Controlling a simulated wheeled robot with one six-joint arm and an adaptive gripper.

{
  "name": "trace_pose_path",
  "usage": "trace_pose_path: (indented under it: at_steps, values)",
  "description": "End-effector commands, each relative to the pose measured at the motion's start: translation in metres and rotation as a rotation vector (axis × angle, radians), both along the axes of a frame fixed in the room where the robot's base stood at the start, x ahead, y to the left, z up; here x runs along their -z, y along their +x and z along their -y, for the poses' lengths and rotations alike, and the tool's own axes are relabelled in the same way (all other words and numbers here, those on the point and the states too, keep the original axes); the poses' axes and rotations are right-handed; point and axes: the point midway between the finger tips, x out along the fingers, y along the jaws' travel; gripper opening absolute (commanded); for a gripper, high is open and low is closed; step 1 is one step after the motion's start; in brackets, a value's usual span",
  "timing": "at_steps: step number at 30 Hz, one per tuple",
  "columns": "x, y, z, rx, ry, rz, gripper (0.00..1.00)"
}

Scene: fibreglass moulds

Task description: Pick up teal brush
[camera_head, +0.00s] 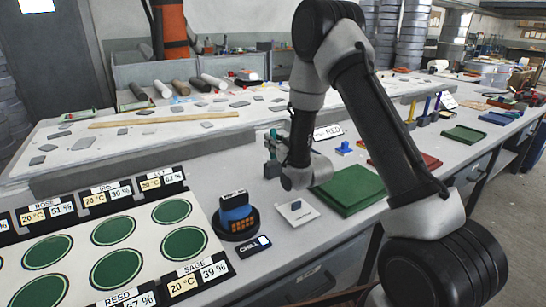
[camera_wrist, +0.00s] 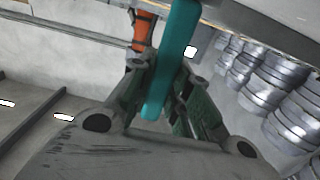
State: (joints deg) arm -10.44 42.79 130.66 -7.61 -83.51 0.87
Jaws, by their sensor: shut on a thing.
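The teal brush (camera_wrist: 174,55) shows in the wrist view as a long teal bar between the two fingers of my gripper (camera_wrist: 165,80). The bar runs from the top edge down toward the palm, slightly tilted. My gripper is shut on it. In the head view, my gripper (camera_head: 272,152) is above the grey bench, left of the green board, and a small teal part of the brush (camera_head: 273,135) shows at its tip. The rest of the brush is hidden or too small to make out.
A green board (camera_head: 350,190) lies to the right of my gripper. A white plate (camera_head: 297,212) and a dark round base with a blue-topped device (camera_head: 236,215) are in front. A blue block (camera_head: 344,147) and several upright holders (camera_head: 422,118) stand farther right.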

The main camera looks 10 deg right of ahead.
Motion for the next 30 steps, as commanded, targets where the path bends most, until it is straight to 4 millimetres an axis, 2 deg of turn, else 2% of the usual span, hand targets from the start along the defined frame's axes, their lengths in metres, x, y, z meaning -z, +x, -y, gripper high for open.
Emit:
trace_pose_path:
  at_steps: [6, 11, 24, 30]
  values:
    - [-0.002, 0.000, 0.000, 0.000, 0.000, 0.001, 0.00]
    - [-0.014, 0.000, 0.000, 0.000, 0.000, 0.002, 0.00]
    - [-0.083, 0.000, 0.000, 0.000, 0.002, 0.005, 0.00]
    - [-0.099, 0.000, 0.000, 0.000, 0.000, 0.001, 0.00]
